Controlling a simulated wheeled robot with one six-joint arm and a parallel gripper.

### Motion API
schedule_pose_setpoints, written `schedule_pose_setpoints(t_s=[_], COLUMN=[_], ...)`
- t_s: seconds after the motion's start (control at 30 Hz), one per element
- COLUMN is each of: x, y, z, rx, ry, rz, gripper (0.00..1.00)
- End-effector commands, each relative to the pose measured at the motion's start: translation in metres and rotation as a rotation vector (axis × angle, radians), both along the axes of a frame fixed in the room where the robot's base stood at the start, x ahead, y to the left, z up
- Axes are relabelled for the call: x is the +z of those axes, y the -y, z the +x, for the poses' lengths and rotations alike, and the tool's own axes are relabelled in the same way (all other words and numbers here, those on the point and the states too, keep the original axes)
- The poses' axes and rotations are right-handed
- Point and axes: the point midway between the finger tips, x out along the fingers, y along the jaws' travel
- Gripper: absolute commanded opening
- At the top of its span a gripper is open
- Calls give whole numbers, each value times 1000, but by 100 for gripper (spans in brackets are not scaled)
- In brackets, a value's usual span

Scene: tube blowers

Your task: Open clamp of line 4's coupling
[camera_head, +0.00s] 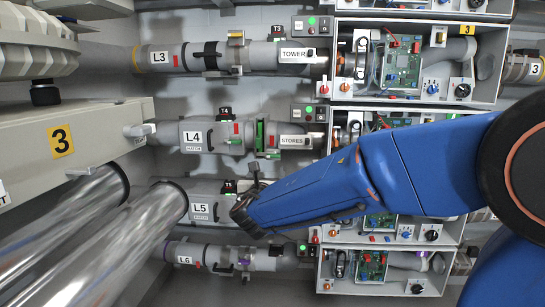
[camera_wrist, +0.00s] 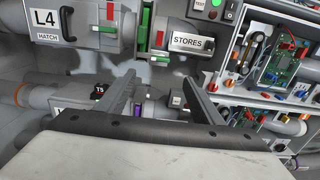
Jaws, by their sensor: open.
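Line 4 is a grey pipe with an L4 hatch plate (camera_head: 193,137) in the head view; the L4 plate (camera_wrist: 45,22) is at top left in the wrist view. Right of it, a section with green and red bars (camera_head: 262,137) lies before the STORES plate (camera_head: 291,141); this section (camera_wrist: 143,25) is at the top of the wrist view. It looks like the coupling, but I cannot tell the clamp's state. My gripper (camera_wrist: 158,80) is open and empty, its fingers pointing at the pipes below the STORES plate (camera_wrist: 190,42). In the head view my gripper (camera_head: 252,177) is below line 4, apart from it.
Line 3 (camera_head: 159,57) runs above line 4, and lines 5 (camera_head: 202,207) and 6 (camera_head: 184,259) below. Open electronics boxes (camera_head: 400,65) stand at the right.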

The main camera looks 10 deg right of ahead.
Motion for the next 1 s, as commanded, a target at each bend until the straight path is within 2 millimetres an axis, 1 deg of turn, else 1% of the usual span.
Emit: schedule_pose_setpoints(t_s=[0.17,0.8,1.0], x=[-1,-1,-1], y=[8,43,51], z=[18,125,150], rx=[-3,-5,-5], ry=[-2,-1,-1], rz=[1,3,3], gripper=[61,61,61])
